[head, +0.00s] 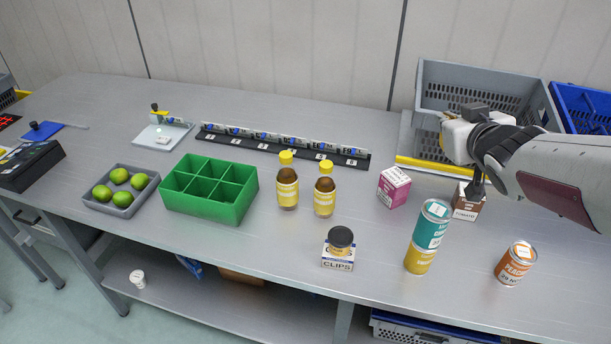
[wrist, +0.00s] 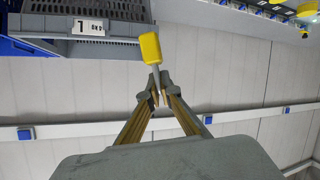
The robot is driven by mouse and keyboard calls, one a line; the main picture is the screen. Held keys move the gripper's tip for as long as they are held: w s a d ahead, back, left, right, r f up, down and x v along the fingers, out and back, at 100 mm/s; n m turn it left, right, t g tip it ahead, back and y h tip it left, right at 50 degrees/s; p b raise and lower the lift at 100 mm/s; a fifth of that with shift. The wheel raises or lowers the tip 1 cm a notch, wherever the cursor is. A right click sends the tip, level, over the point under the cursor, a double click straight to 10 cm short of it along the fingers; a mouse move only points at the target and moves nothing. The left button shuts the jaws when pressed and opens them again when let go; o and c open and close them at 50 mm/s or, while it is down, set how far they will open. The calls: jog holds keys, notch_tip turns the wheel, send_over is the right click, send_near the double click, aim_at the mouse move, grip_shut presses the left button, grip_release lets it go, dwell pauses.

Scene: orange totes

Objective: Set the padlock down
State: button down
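The padlock (wrist: 150,48) shows in the wrist view as a small yellow block with a pale, narrow part below it. That narrow part sits between the fingertips of my gripper (wrist: 160,92), whose fingers converge on it. The padlock is in the air, with the wall behind it and no surface touching it. In the head view my gripper (head: 462,138) is at the right, above the bench and in front of the grey crate. A small yellow patch shows beside it there, but I cannot make out the padlock's shape.
The grey crate (head: 520,83) and a blue crate (head: 588,105) stand behind my arm. Below are a tomato box (head: 467,211), a pink box (head: 394,187), stacked cans (head: 428,238) and a peach can (head: 515,264). A green divided bin (head: 210,205) stands left.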

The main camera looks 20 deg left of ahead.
jog(key=w+a+f+n+g+y, duration=0.1)
jog(key=w+a+n+g+y, duration=0.15)
jog(key=w+a, duration=0.5)
jog(key=w+a+n+g+y, duration=0.1)
jog(key=w+a+n+y, duration=0.2)
jog(key=a, duration=0.7)
jog(key=w+a+f+n+g+y, duration=0.2)
jog(key=a+f+g+y, duration=0.2)
jog(key=a+f, duration=1)
jog(key=shift+a+f+g, duration=0.3)
jog(key=shift+a+g, duration=0.05)
jog(key=shift+a, duration=0.55)
jog(key=shift+n, duration=0.25)
notch_tip(320, 180, down, 6)
jog(key=shift+f, duration=0.2)
jog(key=shift+f, duration=1.8)
